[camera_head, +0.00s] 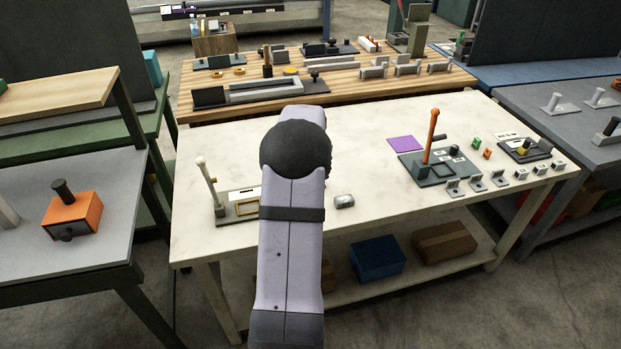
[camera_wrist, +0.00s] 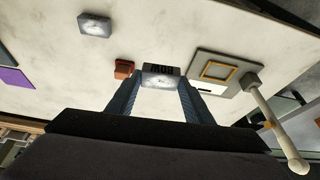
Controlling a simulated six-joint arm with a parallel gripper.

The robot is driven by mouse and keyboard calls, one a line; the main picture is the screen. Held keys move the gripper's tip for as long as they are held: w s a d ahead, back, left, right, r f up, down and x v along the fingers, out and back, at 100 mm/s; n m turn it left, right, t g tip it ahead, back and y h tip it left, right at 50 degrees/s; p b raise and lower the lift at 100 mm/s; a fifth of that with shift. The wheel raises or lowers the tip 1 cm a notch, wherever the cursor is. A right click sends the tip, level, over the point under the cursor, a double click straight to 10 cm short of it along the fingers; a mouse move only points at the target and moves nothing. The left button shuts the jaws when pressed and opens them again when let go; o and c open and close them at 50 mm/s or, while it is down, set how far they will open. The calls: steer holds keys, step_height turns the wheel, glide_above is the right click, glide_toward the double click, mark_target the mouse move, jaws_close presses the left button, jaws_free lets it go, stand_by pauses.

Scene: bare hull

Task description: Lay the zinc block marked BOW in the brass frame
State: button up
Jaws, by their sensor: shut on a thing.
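In the wrist view my gripper (camera_wrist: 160,84) is shut on the zinc block (camera_wrist: 160,76), a small grey block whose dark lettering BOW appears upside down. The brass frame (camera_wrist: 217,71) is a yellow square outline on a grey plate, to the right of the held block; nothing shows inside it. In the head view the brass frame (camera_head: 247,207) is at the left front of the white table, just left of my arm. My arm hides the gripper and the held block there. I cannot tell the block's height above the table.
A red-brown block (camera_wrist: 124,68) is left of the held block. Tabletop between them is clear.

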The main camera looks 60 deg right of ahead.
steer(key=w+a+f+n+p, duration=0.1)
steer(key=w+a+p, duration=0.1)
steer(key=w+a, duration=0.1)
steer(key=w+a+f+n+p, duration=0.1)
steer(key=w+a, duration=0.3)
steer(key=w, duration=0.1)
steer(key=w+a+f+n+p, duration=0.1)
steer(key=w+a+p, duration=0.1)
steer(key=w+a, duration=0.2)
steer(key=shift+w+a+f+t+y+p, duration=0.15)
steer(key=shift+w+t+y+p, duration=0.2)
steer(key=shift+w+t+y, duration=0.05)
steer(key=shift+w+d+m, duration=0.15)
steer(key=shift+d+m, duration=0.15)
steer(key=shift+d, duration=0.3)
steer(key=d+m, duration=0.1)
steer(key=w+d+r+m+h, duration=0.1)
steer(key=m, duration=0.1)
steer(key=shift+g, duration=0.4)
steer(key=shift+f, duration=0.15)
steer(key=shift+f+b, duration=2.25)
steer(key=shift+f, duration=0.9)
